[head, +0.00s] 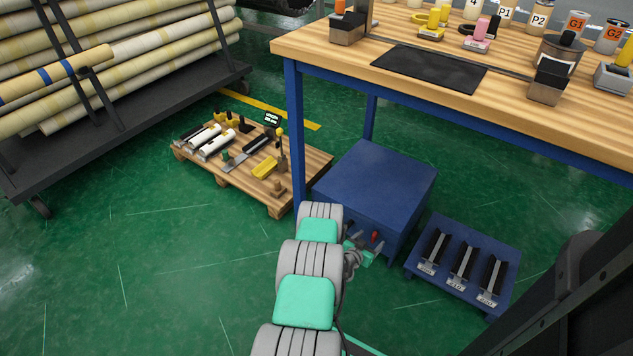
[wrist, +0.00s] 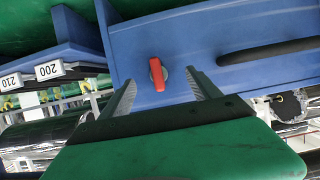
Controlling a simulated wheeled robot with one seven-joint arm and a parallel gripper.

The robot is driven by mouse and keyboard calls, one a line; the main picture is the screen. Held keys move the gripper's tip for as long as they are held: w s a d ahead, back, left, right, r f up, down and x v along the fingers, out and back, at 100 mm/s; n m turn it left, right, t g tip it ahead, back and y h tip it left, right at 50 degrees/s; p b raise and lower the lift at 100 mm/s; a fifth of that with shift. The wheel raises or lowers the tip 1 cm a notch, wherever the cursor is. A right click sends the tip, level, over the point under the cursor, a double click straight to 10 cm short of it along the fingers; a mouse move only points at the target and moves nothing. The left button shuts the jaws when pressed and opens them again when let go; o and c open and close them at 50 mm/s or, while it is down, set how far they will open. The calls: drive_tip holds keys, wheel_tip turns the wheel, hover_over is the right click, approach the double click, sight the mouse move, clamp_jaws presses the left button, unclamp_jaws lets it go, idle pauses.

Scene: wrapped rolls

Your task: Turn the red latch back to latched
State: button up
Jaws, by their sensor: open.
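The red latch (wrist: 157,74) is a small red lever on the face of a blue cabinet (wrist: 205,45). In the wrist view its long side runs nearly up and down the picture. In the head view the latch (head: 376,236) shows as a small red spot on the front of the blue cabinet (head: 375,190) under the bench. My gripper (wrist: 161,84) is open, with one finger on each side of the latch and a visible gap to it. It also shows in the head view (head: 367,243), close to the cabinet front. I cannot tell whether the fingertips reach the latch's depth.
A black handle bar (wrist: 268,50) is beside the latch. A blue rack (head: 462,262) with labelled slots stands right of the cabinet. A wooden pallet (head: 225,180) with tools lies left, past the workbench's blue leg (head: 295,135). Green floor is free at the front left.

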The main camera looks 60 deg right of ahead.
drive_tip(key=s+r+p+v, duration=0.1)
drive_tip(key=p+v, duration=0.2)
drive_tip(key=v, duration=0.4)
drive_tip(key=w+r+n+t+y+p, duration=0.1)
drive_tip(key=w+r+p, duration=0.6)
drive_tip(key=w+r, duration=1.2)
drive_tip(key=shift+w+a+r+y, duration=0.2)
drive_tip(key=shift+r+y, duration=0.5)
drive_tip(key=shift+r, duration=1.1)
